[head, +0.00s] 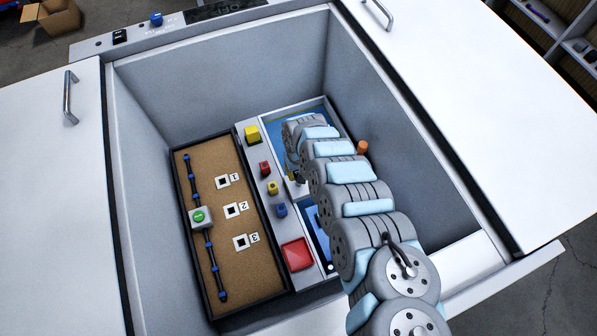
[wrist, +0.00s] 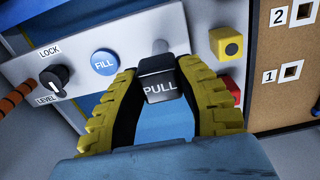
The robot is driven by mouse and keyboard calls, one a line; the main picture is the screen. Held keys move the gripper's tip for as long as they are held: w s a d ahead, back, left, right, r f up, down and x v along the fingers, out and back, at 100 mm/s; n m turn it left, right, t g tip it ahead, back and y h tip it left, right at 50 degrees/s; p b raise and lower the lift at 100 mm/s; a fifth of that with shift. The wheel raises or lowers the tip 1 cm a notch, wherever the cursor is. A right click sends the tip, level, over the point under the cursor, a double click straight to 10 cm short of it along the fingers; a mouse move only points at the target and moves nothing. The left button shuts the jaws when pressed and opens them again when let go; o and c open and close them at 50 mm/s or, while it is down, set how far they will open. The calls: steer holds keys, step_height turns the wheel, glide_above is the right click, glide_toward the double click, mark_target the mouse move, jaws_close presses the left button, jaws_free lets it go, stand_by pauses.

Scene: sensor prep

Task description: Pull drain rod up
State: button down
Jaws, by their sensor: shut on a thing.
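The drain rod's black handle (wrist: 158,83), marked PULL, sits at the middle of the wrist view in front of a pale panel. In the head view my arm reaches down into the grey basin and covers the handle. Only small dark and yellow bits show by the arm's end there, too small to tell apart.
A yellow block (head: 252,134) and red square (head: 297,254) are nearby. A cork board (head: 223,273) with numbered sockets lies left. Basin walls (head: 165,100) surround everything.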

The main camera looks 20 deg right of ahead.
step_height(320, 180, up, 5)
steer(key=p, duration=0.4)
steer(key=shift+f+p, duration=0.2)
steer(key=shift+p, duration=0.15)
steer(key=shift+f, duration=0.1)
steer(key=c, duration=0.6)
jaws_free()
steer(key=shift+c, duration=0.2)
steer(key=shift+w+r, duration=0.1)
steer(key=shift+r, duration=1.55)
step_height(320, 180, up, 9)
steer(key=shift+f, duration=0.15)
